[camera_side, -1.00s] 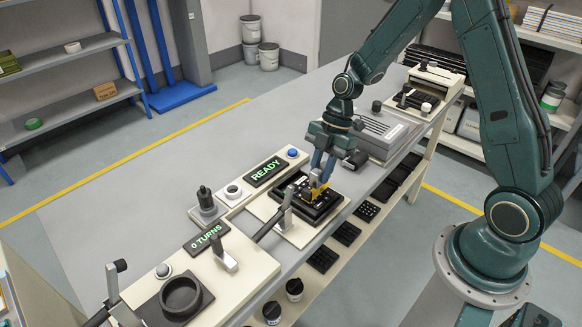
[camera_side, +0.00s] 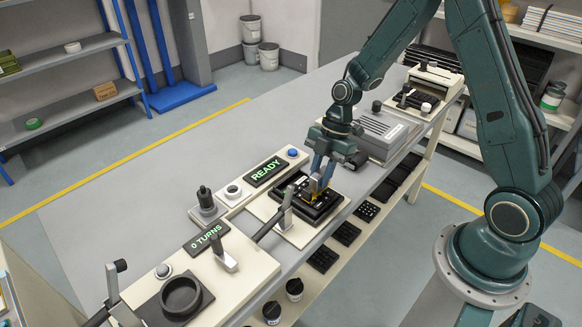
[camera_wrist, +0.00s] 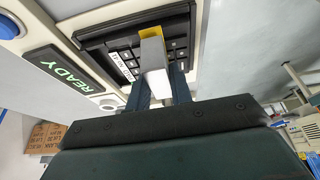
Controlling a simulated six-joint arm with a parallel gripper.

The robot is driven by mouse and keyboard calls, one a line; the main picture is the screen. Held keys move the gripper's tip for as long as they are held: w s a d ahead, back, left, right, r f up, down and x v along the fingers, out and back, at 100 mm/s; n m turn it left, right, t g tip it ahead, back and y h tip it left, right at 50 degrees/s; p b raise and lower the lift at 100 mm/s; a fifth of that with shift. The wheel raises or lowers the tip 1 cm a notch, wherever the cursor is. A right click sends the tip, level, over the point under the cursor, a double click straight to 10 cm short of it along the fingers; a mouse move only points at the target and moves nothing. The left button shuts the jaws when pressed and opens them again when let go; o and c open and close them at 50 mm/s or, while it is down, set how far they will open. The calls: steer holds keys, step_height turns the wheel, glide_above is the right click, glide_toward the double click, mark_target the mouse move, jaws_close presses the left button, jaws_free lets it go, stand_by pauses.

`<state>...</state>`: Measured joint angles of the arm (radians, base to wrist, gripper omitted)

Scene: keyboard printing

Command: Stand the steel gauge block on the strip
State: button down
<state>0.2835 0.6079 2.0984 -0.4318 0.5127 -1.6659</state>
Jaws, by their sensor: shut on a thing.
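The steel gauge block (camera_wrist: 153,62) is a pale grey bar in the wrist view, held between the fingers of my gripper. In the side view the block (camera_side: 315,184) is small and partly hidden by the fingers. My gripper (camera_side: 320,176) is shut on it and points down over the black keyboard (camera_side: 331,203). The yellow strip (camera_wrist: 150,31) shows at the far end of the block in the wrist view, over the keyboard. In the side view it is a small yellow patch (camera_side: 313,197) under the fingertips. I cannot tell whether block and strip touch.
The keyboard sits on a cream fixture (camera_side: 299,235) with a lever clamp (camera_side: 286,207) beside it. A READY display (camera_side: 266,172) and a blue button (camera_side: 293,153) are behind. A 0 TURNS display (camera_side: 206,238) and a dark round cup (camera_side: 181,293) are at front left.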

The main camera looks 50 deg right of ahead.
steer(key=shift+f, duration=0.4)
stand_by(0.7)
steer(key=c, duration=1.2)
jaws_free()
steer(key=shift+o, duration=0.2)
steer(key=shift+r, duration=0.15)
steer(key=shift+r, duration=3.35)
